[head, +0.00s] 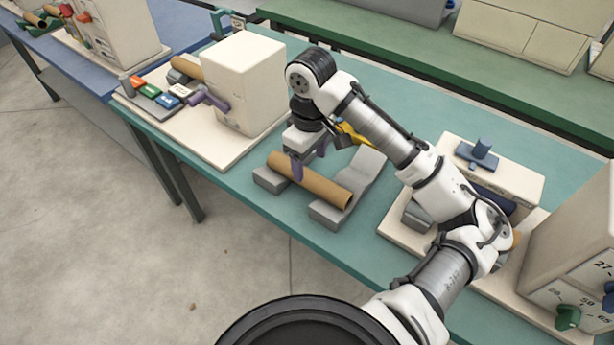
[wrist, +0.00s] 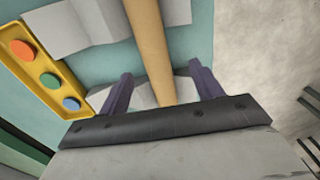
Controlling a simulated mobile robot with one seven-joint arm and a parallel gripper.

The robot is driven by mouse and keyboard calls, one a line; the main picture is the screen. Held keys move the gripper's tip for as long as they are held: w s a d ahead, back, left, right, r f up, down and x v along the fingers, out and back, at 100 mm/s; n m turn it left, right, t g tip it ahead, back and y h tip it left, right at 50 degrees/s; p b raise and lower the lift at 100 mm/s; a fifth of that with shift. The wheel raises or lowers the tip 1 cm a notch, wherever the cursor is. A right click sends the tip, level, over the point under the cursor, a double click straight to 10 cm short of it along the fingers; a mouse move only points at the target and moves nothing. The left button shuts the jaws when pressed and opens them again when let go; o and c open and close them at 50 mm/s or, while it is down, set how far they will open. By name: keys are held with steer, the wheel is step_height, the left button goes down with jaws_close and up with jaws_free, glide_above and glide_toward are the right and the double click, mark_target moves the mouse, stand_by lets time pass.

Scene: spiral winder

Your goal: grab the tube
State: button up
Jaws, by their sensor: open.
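A brown cardboard tube (head: 318,184) lies across two grey cradle blocks on the teal table in the head view. In the wrist view the tube (wrist: 150,50) runs from the top edge down between my two purple fingers. My gripper (head: 296,172) is over the tube's left part in the head view, pointing down. It is open in the wrist view (wrist: 160,85), with one finger on each side of the tube and a gap beside each. The contact between fingers and tube cannot be made out.
The right cradle block (head: 362,175) stands under the tube's right end. A yellow panel with coloured buttons (wrist: 45,75) lies close beside my gripper. A cream machine box (head: 240,80) stands to the left, and another machine (head: 500,175) to the right. The table's front edge is near the tube.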

mark_target(310, 174)
steer(key=shift+w+f+p, duration=0.1)
steer(key=shift+w+f, duration=0.05)
steer(key=shift+f, duration=1.1)
steer(key=shift+w+f+p, duration=0.1)
steer(key=shift+w+f, duration=0.1)
steer(key=shift+f, duration=1)
steer(key=shift+w+f+p, duration=0.1)
steer(key=shift+w+f, duration=0.05)
steer(key=shift+f, duration=1.1)
steer(key=shift+c, duration=0.3)
steer(key=c, duration=1)
steer(key=shift+r, duration=0.15)
